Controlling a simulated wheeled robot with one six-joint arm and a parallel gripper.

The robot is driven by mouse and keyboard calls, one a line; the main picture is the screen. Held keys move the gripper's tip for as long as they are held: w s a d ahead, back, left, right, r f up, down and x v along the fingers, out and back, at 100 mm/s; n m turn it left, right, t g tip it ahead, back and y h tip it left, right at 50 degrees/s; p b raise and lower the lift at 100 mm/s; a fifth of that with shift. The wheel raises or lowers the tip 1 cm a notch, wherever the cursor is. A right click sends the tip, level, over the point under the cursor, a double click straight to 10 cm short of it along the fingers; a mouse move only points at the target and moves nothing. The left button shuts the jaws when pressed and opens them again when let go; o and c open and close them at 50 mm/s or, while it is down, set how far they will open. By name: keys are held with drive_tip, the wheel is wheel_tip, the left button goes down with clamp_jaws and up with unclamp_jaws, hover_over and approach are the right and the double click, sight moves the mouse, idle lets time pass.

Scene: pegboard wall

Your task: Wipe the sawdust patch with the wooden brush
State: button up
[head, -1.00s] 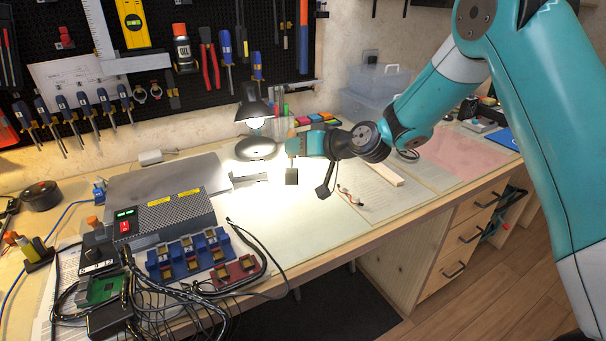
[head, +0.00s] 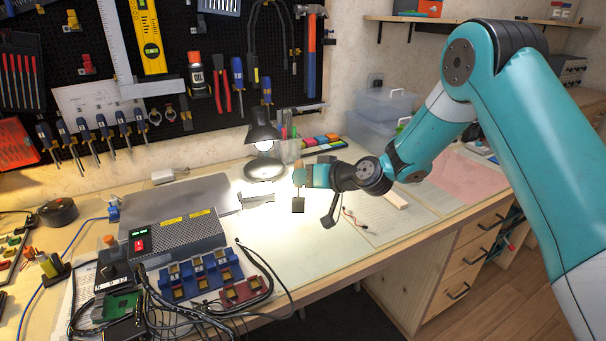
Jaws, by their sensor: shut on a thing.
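My gripper (head: 306,177) is at the left end of my teal arm, over the middle of the workbench and just right of the lamp base. Its fingers are small and hard to make out. A small tan piece shows at its tip, with a dark block hanging below; together they look like the wooden brush (head: 298,205), held in the shut gripper. I cannot tell whether the dark end touches the bench. No sawdust patch can be told apart on the pale, brightly lit mat (head: 310,245).
A black lamp (head: 263,135) stands left of my gripper. A power supply (head: 175,243), blue and red terminal blocks (head: 202,275) and loose cables fill the front left. The pale mat's front is clear up to the bench edge.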

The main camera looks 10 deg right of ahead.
wheel_tip(320, 180, down, 7)
drive_tip(key=b, duration=0.3)
drive_tip(key=shift+r, duration=0.2)
drive_tip(key=shift+w+d, duration=0.15)
drive_tip(key=shift+d, duration=0.15)
drive_tip(key=d, duration=0.3)
drive_tip(key=shift+w+d, duration=0.1)
drive_tip(key=shift+w, duration=0.3)
drive_tip(key=shift+d+r+p, duration=0.15)
drive_tip(key=shift+d+p, duration=0.15)
drive_tip(key=shift+p, duration=0.2)
drive_tip(key=a, duration=0.3)
drive_tip(key=s+a, duration=0.1)
drive_tip(key=shift+a+f+b, duration=0.15)
drive_tip(key=shift+f+b, duration=0.1)
drive_tip(key=shift+b, duration=0.15)
wheel_tip(320, 180, up, 8)
drive_tip(key=p, duration=0.4)
